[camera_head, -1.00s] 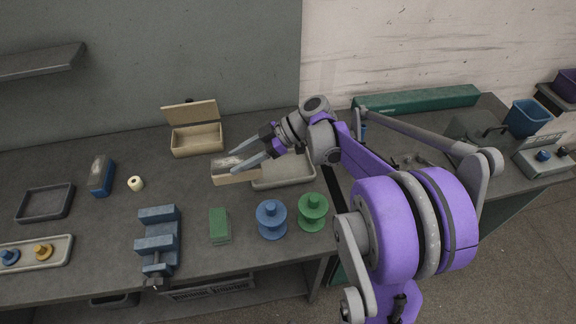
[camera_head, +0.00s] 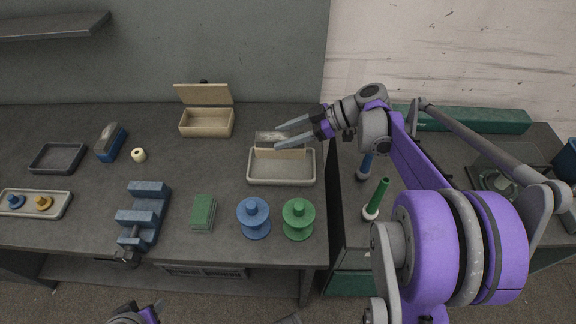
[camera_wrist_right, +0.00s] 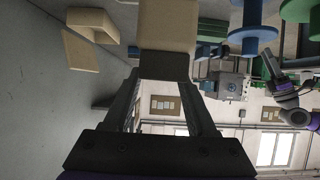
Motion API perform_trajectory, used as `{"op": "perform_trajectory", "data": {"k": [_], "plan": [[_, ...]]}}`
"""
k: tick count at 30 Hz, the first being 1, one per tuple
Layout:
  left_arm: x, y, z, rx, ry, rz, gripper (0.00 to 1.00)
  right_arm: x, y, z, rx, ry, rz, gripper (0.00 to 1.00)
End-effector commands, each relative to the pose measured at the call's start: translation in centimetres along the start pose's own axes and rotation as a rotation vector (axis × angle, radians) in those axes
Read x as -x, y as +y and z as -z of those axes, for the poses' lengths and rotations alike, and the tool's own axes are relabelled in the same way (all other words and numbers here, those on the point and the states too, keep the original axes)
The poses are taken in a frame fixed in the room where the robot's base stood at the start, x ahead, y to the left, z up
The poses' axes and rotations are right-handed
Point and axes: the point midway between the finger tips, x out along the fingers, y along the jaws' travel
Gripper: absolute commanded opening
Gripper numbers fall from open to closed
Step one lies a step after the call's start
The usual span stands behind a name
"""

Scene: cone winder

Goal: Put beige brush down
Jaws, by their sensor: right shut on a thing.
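The beige brush (camera_head: 280,152) is a block with a greyish top, held between the fingertips of my right gripper (camera_head: 279,134). It is over the back part of a light grey tray (camera_head: 282,182) in the head view; I cannot tell whether it touches the tray. In the right wrist view the beige block (camera_wrist_right: 168,25) sits at the ends of my right gripper's fingers (camera_wrist_right: 162,75). My left gripper (camera_head: 146,312) shows only in part at the bottom edge of the head view; its fingers are too cut off to judge.
An open beige box (camera_head: 207,124) stands behind left. A blue spool (camera_head: 254,222), a green spool (camera_head: 298,221) and a green block (camera_head: 202,213) are in front. A blue stepped block (camera_head: 143,217), blue brush (camera_head: 110,142) and dark tray (camera_head: 57,158) are left. Green-handled tool (camera_head: 377,198) stands right.

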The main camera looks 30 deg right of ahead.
Motion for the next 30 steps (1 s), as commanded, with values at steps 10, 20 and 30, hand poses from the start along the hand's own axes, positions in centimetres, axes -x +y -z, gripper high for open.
{"op": "perform_trajectory", "data": {"k": [10, 20, 30], "plan": [[-0.6, 0.0, -0.5, 0.000, -0.004, 0.000, 0.50, -2.5, 0.0, -4.7, -0.001, 0.000, -0.001, 0.00], [-0.9, 0.0, -0.8, 0.000, -0.006, 0.000, 0.50, -4.3, 0.0, -8.1, 0.000, 0.001, -0.001, 0.00], [-0.9, 0.0, -0.8, 0.000, -0.006, 0.000, 0.50, -4.7, 0.0, -8.8, 0.000, 0.001, -0.001, 0.00]]}}
